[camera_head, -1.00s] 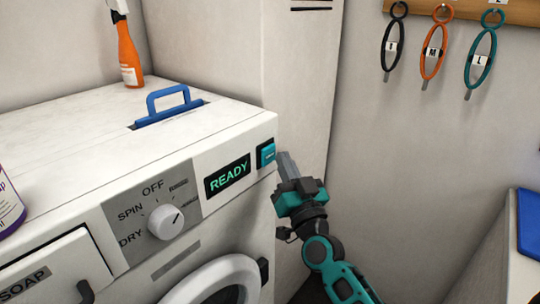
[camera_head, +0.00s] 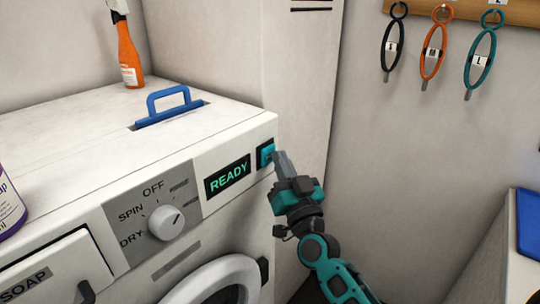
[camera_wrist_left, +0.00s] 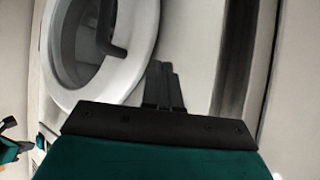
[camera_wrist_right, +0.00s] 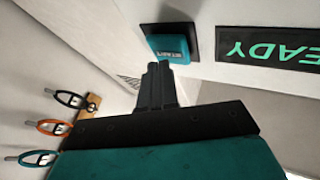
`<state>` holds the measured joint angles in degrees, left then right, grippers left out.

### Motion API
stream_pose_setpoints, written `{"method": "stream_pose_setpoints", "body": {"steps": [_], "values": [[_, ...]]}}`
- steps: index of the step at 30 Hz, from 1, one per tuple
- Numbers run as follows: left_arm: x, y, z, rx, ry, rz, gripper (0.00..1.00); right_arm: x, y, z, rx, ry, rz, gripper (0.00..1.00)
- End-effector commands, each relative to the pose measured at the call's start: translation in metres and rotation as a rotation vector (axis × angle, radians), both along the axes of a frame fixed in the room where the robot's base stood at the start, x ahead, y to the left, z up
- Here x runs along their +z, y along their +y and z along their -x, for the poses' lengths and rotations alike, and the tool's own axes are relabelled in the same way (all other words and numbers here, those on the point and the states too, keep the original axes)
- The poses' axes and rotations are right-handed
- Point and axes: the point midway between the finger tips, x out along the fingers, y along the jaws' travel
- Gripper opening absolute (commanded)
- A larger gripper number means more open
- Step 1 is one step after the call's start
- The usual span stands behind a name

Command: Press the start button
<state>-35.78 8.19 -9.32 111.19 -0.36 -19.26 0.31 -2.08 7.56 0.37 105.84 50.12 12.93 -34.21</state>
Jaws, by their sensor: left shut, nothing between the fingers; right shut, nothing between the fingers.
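The start button (camera_head: 267,154) is a teal square on a black plate at the right end of the white machine's front panel. It also shows in the right wrist view (camera_wrist_right: 168,47), upside down. My right gripper (camera_head: 280,157) is shut and empty, its fingertips right beside the button; in the right wrist view the tips (camera_wrist_right: 158,68) reach the button's lower edge, and I cannot tell whether they touch it. My left gripper (camera_wrist_left: 160,72) is shut and empty in the left wrist view, in front of the machine near its round door (camera_wrist_left: 100,45). It is not in the head view.
The display (camera_head: 228,176) reads READY in green. A dial (camera_head: 166,222) sits left of it, and a soap drawer (camera_head: 55,270) at lower left. A blue handle (camera_head: 168,103) and an orange spray bottle (camera_head: 129,52) are on top. Coloured loops (camera_head: 432,50) hang on the wall.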

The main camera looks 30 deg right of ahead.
Motion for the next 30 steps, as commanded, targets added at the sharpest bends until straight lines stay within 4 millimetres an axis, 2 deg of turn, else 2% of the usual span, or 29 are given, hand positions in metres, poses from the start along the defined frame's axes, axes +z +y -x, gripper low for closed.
{"method": "stream_pose_setpoints", "body": {"steps": [30], "values": [[0.0017, 0.0, -0.0004, 0.0, -0.001, 0.0, 0.0, 0.0001, 0.0041, -0.0096, 0.0, 0.0, 0.0, 0.0]]}}
